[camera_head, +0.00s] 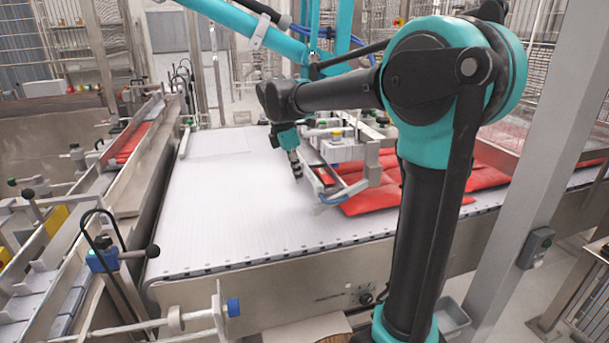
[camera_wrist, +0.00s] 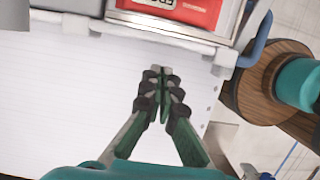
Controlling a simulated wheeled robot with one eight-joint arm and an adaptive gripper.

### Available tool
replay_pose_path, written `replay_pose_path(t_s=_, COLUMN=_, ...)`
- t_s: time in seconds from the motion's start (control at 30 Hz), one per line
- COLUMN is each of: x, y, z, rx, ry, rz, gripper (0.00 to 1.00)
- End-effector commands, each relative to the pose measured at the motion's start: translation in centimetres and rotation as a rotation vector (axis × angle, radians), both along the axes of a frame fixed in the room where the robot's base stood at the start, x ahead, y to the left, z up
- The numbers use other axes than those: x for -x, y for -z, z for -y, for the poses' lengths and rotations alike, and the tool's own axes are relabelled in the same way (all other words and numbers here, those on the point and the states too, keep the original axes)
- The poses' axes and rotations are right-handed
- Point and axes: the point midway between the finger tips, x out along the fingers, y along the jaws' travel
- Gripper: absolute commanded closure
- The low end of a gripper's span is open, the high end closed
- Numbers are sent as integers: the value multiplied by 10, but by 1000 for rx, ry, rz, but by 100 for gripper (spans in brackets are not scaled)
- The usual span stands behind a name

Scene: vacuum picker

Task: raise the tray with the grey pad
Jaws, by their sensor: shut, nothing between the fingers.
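My gripper (camera_head: 296,172) is over the white belt in the head view, pointing down, just left of a grey metal frame (camera_head: 345,150). In the wrist view, the fingers (camera_wrist: 161,76) are closed together with nothing between them. The fingertips are apart in the picture from the frame's pale edge bar (camera_wrist: 135,28) above them. A red pack with a white label (camera_wrist: 190,10) shows beyond that bar, cut off by the picture's top. I cannot make out a tray with a grey pad for certain in either view.
The white belt (camera_head: 230,220) is bare left of and before the frame. Red packs (camera_head: 370,200) lie on its right part. A side channel (camera_head: 90,190) with clamps and knobs runs along the left. A steel post (camera_head: 530,170) stands at the right. A teal picker arm (camera_head: 240,20) hangs above.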

Motion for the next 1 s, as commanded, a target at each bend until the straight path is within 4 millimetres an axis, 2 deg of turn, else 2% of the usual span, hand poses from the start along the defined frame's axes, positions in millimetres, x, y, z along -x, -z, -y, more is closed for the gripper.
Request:
replay_pose_path(t_s=0.3, x=3, y=-66, z=-17, rx=0, ry=-1, rz=1, gripper=100)
replay_pose_path(t_s=0.5, x=4, y=-90, z=-23, rx=0, ry=0, rz=1, gripper=100)
replay_pose_path(t_s=0.63, x=9, y=-95, z=-27, rx=18, ry=-3, rz=2, gripper=100)
replay_pose_path(t_s=0.8, x=28, y=-92, z=-38, rx=105, ry=-6, rz=18, gripper=100)
replay_pose_path(t_s=1.0, x=31, y=-82, z=-36, rx=133, ry=2, rz=26, gripper=100)
